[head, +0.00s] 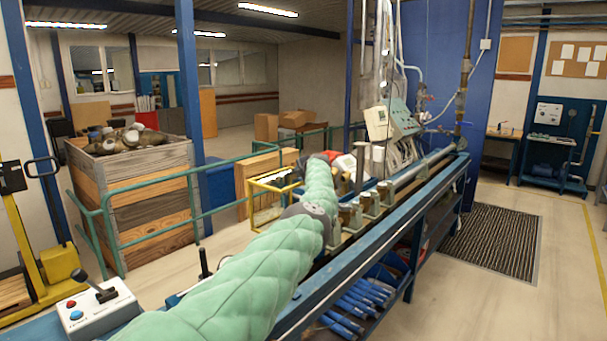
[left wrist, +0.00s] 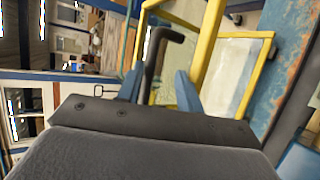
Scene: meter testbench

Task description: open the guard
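The guard (head: 264,184) is a yellow frame with clear panels, standing at the left side of the bench, partly hidden by my left arm in the head view. In the left wrist view its yellow bars (left wrist: 209,38) rise just beyond my fingers. A black bent handle (left wrist: 153,62) stands in front of the frame. My left gripper (left wrist: 160,80) is open, with its blue fingers on either side of the handle. A gap shows between the handle and the right-hand finger; contact with the other finger is unclear. My right gripper is not in view.
The long blue bench (head: 357,254) carries several brass meters (head: 349,215) in a row. A control box (head: 92,308) with a lever stands at the near left.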

